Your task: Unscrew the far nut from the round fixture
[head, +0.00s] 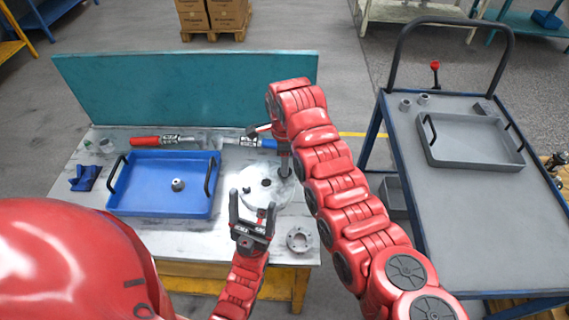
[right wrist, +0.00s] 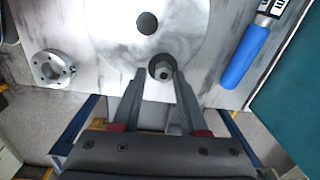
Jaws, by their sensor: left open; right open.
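The round fixture (head: 252,182) is a pale disc on the workbench with a dark hole in its middle. It also shows in the right wrist view (right wrist: 185,25). The far nut (right wrist: 162,69) is a grey nut near the disc's edge. My right gripper (right wrist: 159,74) is open, with its fingertips on either side of the nut; I cannot tell whether they touch it. In the head view, my right gripper (head: 284,168) points down at the fixture's far side and hides the nut. My left gripper (head: 252,203) is open and empty-looking over the fixture's near side.
A blue tray (head: 130,204) at left holds one grey nut (head: 178,184). A flanged ring (head: 299,239) lies near the front edge. A red-handled tool (head: 146,141) and a blue-handled tool (right wrist: 246,56) lie behind. A teal panel (head: 190,88) backs the bench; a cart (head: 440,220) stands right.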

